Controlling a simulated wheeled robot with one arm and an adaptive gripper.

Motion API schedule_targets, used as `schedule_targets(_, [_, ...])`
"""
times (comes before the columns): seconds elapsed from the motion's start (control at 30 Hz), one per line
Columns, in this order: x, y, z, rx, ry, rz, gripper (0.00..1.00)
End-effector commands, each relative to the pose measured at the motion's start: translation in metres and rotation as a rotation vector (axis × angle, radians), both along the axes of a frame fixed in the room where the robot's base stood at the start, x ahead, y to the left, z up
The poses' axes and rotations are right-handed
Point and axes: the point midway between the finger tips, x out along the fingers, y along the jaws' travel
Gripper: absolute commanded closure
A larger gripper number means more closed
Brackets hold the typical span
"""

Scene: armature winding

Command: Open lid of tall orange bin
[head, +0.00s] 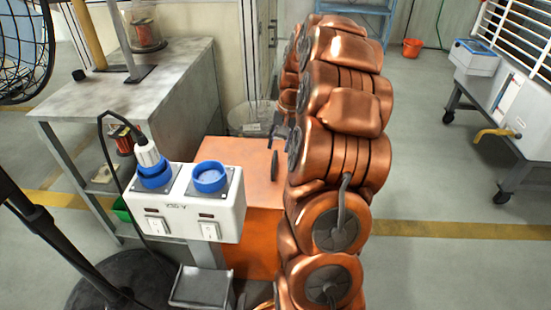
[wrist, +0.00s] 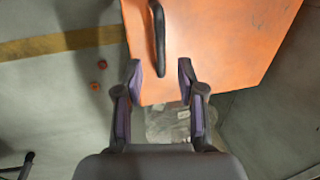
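The tall orange bin (head: 250,245) stands left of my copper-coloured arm in the head view. Its flat orange lid (head: 235,165) lies on top and looks closed. In the wrist view the lid (wrist: 225,50) fills the upper middle, with a dark curved handle (wrist: 159,40) on it. My gripper (wrist: 160,72) is open and empty, its two fingers apart over the lid's edge. The handle lies just beyond the fingertips, roughly in line with the gap, and I see no contact. In the head view my gripper (head: 280,125) is partly hidden by my arm.
A white socket box (head: 190,200) with blue caps stands in front of the bin. A grey workbench (head: 130,85) is at left. A clear container (head: 250,118) stands behind the bin. A white cart (head: 500,100) is at far right; the floor between is clear.

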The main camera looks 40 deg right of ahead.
Motion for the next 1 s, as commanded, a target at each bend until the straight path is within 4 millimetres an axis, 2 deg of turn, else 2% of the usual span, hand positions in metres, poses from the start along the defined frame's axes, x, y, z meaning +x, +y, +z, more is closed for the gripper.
schedule_targets(0.1, [0.001, 0.004, -0.02, 0.005, 0.005, 0.001, 0.61])
schedule_targets(0.3, [0.006, 0.007, -0.046, 0.001, 0.001, 0.001, 0.61])
schedule_targets(0.47, [0.008, 0.008, -0.055, 0.001, 0.001, 0.001, 0.61])
schedule_targets(0.7, [0.008, 0.008, -0.056, 0.001, 0.001, 0.001, 0.62])
schedule_targets(1.0, [0.008, 0.008, -0.056, 0.001, 0.001, 0.001, 0.93])
